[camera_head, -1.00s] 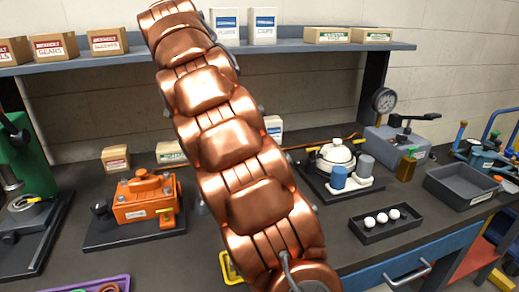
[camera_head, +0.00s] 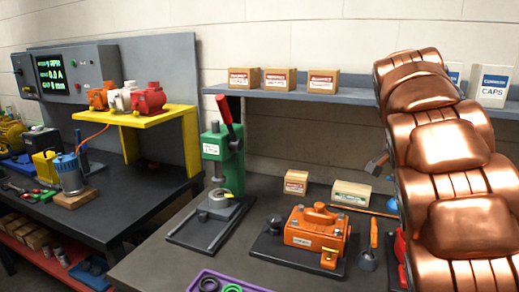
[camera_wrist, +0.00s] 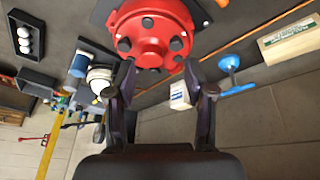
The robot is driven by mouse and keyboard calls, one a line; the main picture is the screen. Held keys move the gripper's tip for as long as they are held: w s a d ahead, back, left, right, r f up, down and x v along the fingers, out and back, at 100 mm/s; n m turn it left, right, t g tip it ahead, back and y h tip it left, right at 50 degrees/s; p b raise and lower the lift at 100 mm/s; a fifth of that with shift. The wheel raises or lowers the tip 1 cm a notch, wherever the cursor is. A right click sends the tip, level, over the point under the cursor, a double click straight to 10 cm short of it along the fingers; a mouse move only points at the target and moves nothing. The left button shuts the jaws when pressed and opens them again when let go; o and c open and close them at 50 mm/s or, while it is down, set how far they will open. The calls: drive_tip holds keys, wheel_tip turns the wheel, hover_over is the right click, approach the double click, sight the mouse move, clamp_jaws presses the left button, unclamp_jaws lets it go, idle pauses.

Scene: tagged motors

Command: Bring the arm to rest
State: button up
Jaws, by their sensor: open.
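My arm (camera_head: 440,160), a copper-coloured chain of links, rises through the right side of the head view. My gripper (camera_wrist: 160,75) shows only in the wrist view. Its two dark fingers are spread apart with nothing held between them. A round red motor housing (camera_wrist: 153,32) lies beyond the fingertips at the top of that view. I cannot tell whether the fingers touch it. In the head view a sliver of a red thing (camera_head: 401,246) shows beside my arm, which hides most of it.
The dark workbench (camera_head: 262,275) holds a green press (camera_head: 222,160), an orange motor (camera_head: 316,230) and a purple tray (camera_head: 222,284). A shelf (camera_head: 350,96) with boxes runs above. Another bench with a yellow stand (camera_head: 150,117) is at the left. A blue funnel-like thing (camera_wrist: 229,64) is right of the fingers.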

drive_tip(key=s+a+f+n+y+p, duration=0.1)
drive_tip(key=s+a+f+n, duration=0.3)
drive_tip(key=s, duration=0.7)
drive_tip(key=s+a+f+n+g+y+p, duration=0.1)
drive_tip(key=s+a+f+n, duration=0.4)
drive_tip(key=s, duration=0.6)
drive_tip(key=s+a+f+n+g+y+p, duration=0.1)
drive_tip(key=s+a+f+n+y+p, duration=0.1)
drive_tip(key=s+a+f+n, duration=0.3)
drive_tip(key=s+a+f+p, duration=0.1)
drive_tip(key=s+a, duration=0.2)
drive_tip(key=s, duration=0.3)
drive_tip(key=shift+s+a+f, duration=0.15)
drive_tip(key=shift+a+f, duration=0.1)
drive_tip(key=shift+f, duration=0.1)
drive_tip(key=shift+c, duration=1)
drive_tip(key=shift+d, duration=0.1)
drive_tip(key=shift+c, duration=0.2)
